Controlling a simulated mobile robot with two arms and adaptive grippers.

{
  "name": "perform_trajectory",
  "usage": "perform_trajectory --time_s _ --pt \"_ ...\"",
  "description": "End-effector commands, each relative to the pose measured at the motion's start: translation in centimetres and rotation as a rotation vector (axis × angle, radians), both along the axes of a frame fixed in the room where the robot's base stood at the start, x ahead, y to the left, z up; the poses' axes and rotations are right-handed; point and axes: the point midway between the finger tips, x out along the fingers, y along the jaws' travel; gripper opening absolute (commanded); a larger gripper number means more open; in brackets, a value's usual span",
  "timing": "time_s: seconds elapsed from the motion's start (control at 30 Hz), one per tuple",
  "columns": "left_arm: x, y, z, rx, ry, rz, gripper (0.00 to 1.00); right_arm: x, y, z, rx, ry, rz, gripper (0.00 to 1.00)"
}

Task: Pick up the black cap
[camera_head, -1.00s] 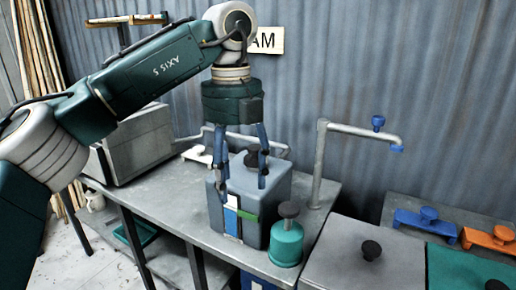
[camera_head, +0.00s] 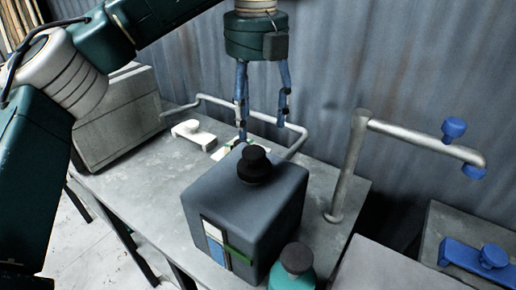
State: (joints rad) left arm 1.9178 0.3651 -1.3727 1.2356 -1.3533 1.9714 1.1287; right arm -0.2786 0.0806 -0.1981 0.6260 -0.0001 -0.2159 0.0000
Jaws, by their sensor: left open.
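A black cap (camera_head: 255,165) sits on top of a blue-grey box-shaped container (camera_head: 270,208) on the metal table. The container has a white, blue and green label on its front. My left gripper (camera_head: 262,135) points down with its blue fingers apart and nothing between them. It appears above and behind the cap in the picture; its exact distance from the cap is hard to tell. A teal bottle (camera_head: 290,270) with a dark knobbed top stands in front of the container. My right gripper is not in view.
A grey metal case (camera_head: 115,118) stands at the left of the table (camera_head: 140,195). A white fitting (camera_head: 193,133) lies behind the container, near a bent pipe (camera_head: 300,130). A pipe with a blue tap (camera_head: 360,150) rises at the right. A blue clamp-like part (camera_head: 475,255) lies at far right.

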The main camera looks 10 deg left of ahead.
Motion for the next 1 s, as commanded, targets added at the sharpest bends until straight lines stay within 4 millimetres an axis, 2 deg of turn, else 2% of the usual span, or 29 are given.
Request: perform_trajectory --time_s 0.1,0.27,0.37,0.47,0.6,0.67,0.8,1.0 --pt "-0.1 0.1 -2.1 0.001 0.005 0.000 0.62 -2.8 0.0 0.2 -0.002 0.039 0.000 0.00" --pt "0.0 0.2 -4.1 0.002 0.004 0.002 0.62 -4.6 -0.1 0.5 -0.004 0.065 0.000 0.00" --pt "0.0 0.1 -4.7 0.000 0.003 0.002 0.62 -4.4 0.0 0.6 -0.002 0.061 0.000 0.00" --pt "0.0 0.3 -5.5 0.002 0.006 0.001 0.62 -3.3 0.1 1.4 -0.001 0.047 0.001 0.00" --pt "0.0 0.6 -7.6 0.002 0.006 0.001 0.62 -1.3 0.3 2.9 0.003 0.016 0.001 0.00" --pt "0.1 0.6 -8.6 0.002 0.005 0.000 0.62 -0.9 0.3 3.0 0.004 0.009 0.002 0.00" --pt "0.1 0.6 -9.7 0.001 0.002 0.001 0.62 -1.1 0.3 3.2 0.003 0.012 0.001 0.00" --pt "0.1 0.5 -9.8 0.001 0.002 0.001 0.62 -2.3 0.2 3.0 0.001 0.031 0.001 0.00"
